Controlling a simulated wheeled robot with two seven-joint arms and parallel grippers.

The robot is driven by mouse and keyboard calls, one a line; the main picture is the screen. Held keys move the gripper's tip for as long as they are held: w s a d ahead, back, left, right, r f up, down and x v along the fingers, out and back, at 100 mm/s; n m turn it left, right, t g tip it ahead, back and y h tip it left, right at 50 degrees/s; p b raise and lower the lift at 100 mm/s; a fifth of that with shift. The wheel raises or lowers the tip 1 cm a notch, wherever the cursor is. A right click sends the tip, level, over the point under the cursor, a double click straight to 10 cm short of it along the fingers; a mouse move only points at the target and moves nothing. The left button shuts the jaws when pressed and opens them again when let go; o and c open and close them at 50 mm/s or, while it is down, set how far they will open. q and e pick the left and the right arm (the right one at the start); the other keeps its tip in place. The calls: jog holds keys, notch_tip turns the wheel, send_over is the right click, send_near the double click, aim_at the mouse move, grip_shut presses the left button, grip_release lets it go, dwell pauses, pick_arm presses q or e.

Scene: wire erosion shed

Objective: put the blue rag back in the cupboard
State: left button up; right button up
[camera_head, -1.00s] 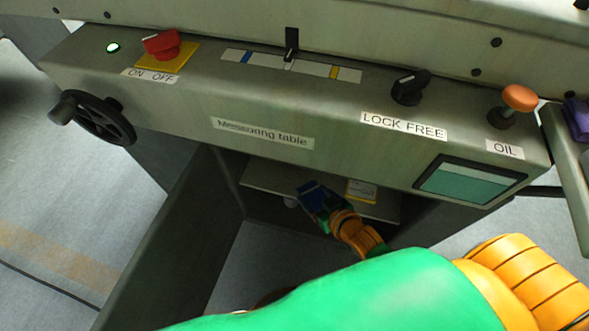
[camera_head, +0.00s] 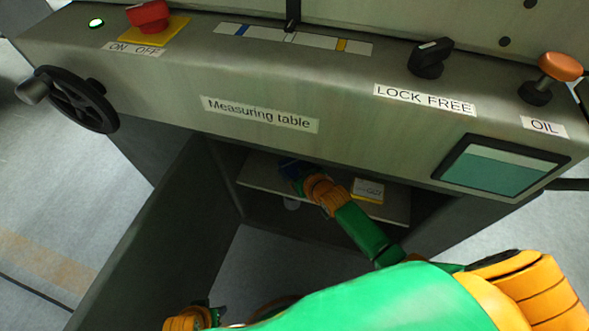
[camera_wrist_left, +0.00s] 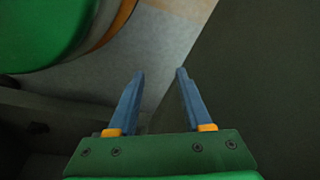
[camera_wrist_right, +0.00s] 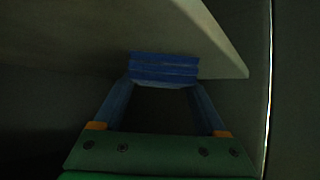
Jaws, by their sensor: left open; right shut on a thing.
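The blue rag (camera_wrist_right: 163,68) is a flat folded bundle between my right fingertips in the right wrist view. My right gripper (camera_wrist_right: 162,84) is shut on it. In the head view this gripper (camera_head: 291,171) reaches inside the cupboard, at the pale shelf (camera_head: 258,174) under the machine's front panel; the rag there is dark and mostly hidden. The rag is close to the shelf's edge in the right wrist view; I cannot tell whether they touch. The cupboard door (camera_head: 150,235) stands open at the left. My left gripper (camera_wrist_left: 158,72) is open and empty near a dark panel.
A small yellow-and-white box (camera_head: 368,190) sits on the shelf, right of my right gripper. The panel (camera_head: 330,85) overhangs the cupboard opening. A black handwheel (camera_head: 75,98) juts out at the left. The floor (camera_head: 50,200) left of the door is clear.

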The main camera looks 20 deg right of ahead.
jog(key=shift+f, duration=0.15)
jog(key=o, duration=1.3)
jog(key=shift+c, duration=0.2)
jog(key=shift+r, duration=0.25)
jog(key=p+v, duration=0.2)
jog(key=shift+s+d+r, duration=0.1)
jog(key=shift+s+r, duration=0.2)
jog(key=p+v, duration=0.5)
jog(key=v, duration=0.3)
jog(key=shift+s+r, duration=0.15)
jog(key=shift+s, duration=0.15)
pick_arm(q)
jog(key=s+a+f, duration=0.2)
jog(key=s+a, duration=0.2)
jog(key=s, duration=0.3)
jog(key=shift+a+y, duration=0.15)
jog(key=shift+y, duration=0.15)
pick_arm(e)
jog(key=shift+s, duration=0.25)
pick_arm(q)
jog(key=shift+f, duration=0.1)
